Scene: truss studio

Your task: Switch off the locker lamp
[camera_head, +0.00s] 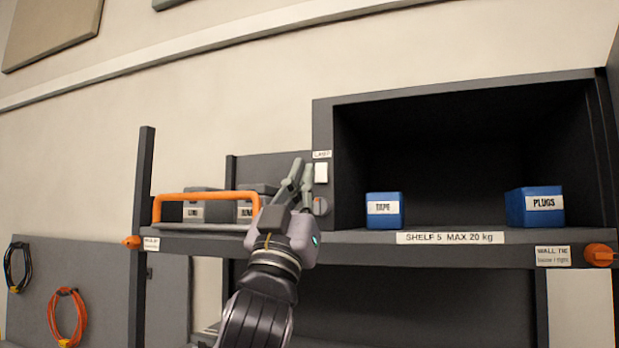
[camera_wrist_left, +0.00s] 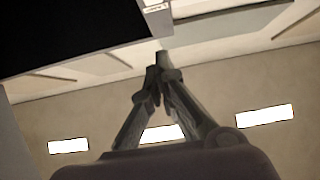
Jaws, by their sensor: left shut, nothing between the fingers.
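A white switch (camera_head: 321,172) sits on the grey panel at the left side of the dark open locker (camera_head: 440,150). A small lamp label (camera_head: 322,154) is above it. My left gripper (camera_head: 301,168) points upward just left of the switch in the head view, its fingers shut with nothing between them. I cannot tell whether it touches the switch. In the left wrist view the shut fingertips (camera_wrist_left: 164,66) meet below a pale block and a small label, likely the switch and its label. The locker interior is dark and no lamp is visible. My right gripper is not in view.
A blue tape box (camera_head: 384,211) and a blue plugs box (camera_head: 534,207) stand in the locker. An orange-handled tray (camera_head: 207,194) with grey boxes is left of my gripper. A round knob (camera_head: 320,206) is below the switch. The shelf edge (camera_head: 370,240) runs below.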

